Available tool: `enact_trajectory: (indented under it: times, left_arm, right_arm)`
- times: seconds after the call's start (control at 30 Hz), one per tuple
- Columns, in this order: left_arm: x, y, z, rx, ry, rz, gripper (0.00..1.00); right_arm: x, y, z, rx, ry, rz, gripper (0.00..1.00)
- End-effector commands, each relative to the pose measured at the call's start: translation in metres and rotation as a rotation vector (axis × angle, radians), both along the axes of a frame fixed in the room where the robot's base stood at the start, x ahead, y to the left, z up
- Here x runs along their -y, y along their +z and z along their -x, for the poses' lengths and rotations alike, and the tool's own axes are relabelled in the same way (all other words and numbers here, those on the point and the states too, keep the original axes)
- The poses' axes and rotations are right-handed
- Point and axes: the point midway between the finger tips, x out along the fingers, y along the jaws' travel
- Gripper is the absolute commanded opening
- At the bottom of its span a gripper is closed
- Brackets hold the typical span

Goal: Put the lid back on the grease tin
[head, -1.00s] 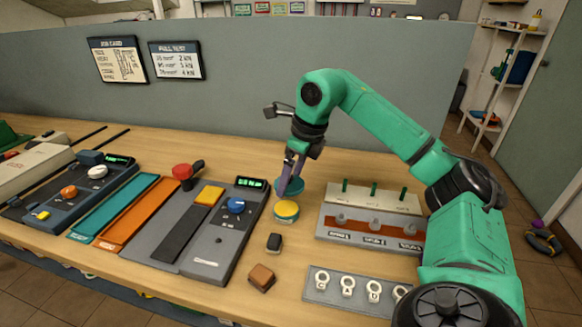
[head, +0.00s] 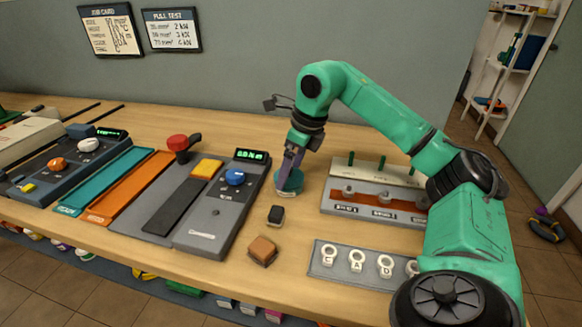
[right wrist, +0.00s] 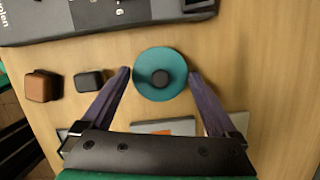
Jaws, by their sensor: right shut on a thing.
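The teal lid (head: 290,180) has a dark round knob, seen from above in the right wrist view (right wrist: 150,88). My right gripper (head: 289,172) points down with its purple fingers on either side of the lid, shut on it; the fingers show in the right wrist view (right wrist: 160,76). The lid is over the grease tin (head: 288,194), of which only a low strip of the side shows. The tin's yellow top is hidden under the lid. I cannot tell if the lid is fully seated. My left gripper is not in view.
A grey tester with a blue knob (head: 235,177) stands left of the tin. A small black block (head: 276,215) and a brown block (head: 263,250) lie in front. A rack with green pegs (head: 372,203) and a grey tray of lettered rings (head: 345,262) are at right.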

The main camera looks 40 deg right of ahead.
Motion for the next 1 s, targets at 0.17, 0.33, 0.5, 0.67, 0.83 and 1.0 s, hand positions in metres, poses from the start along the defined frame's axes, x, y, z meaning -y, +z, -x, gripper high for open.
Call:
enact_trajectory:
  times: [0.17, 0.33, 0.5, 0.67, 0.83, 1.0]
  left_arm:
    - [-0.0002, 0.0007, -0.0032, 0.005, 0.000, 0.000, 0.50]
    - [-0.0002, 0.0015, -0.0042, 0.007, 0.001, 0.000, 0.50]
    - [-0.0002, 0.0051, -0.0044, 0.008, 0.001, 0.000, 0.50]
    - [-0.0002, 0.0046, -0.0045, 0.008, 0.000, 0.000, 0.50]
    - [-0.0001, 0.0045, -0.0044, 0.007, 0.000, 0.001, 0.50]
    - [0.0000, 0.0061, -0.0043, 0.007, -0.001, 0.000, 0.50]
  right_arm:
    - [0.0001, 0.0004, 0.0000, 0.000, 0.000, 0.000, 0.42]
    - [0.0001, 0.0007, 0.0000, 0.000, 0.000, 0.000, 0.42]
    - [0.0002, 0.0017, 0.0003, 0.000, -0.001, 0.000, 0.42]
    - [0.0001, 0.0009, 0.0002, 0.001, 0.000, 0.000, 0.42]
    - [0.0001, 0.0008, 0.0002, 0.001, 0.000, 0.000, 0.42]
    - [0.0001, 0.0014, 0.0003, 0.000, 0.000, 0.000, 0.42]
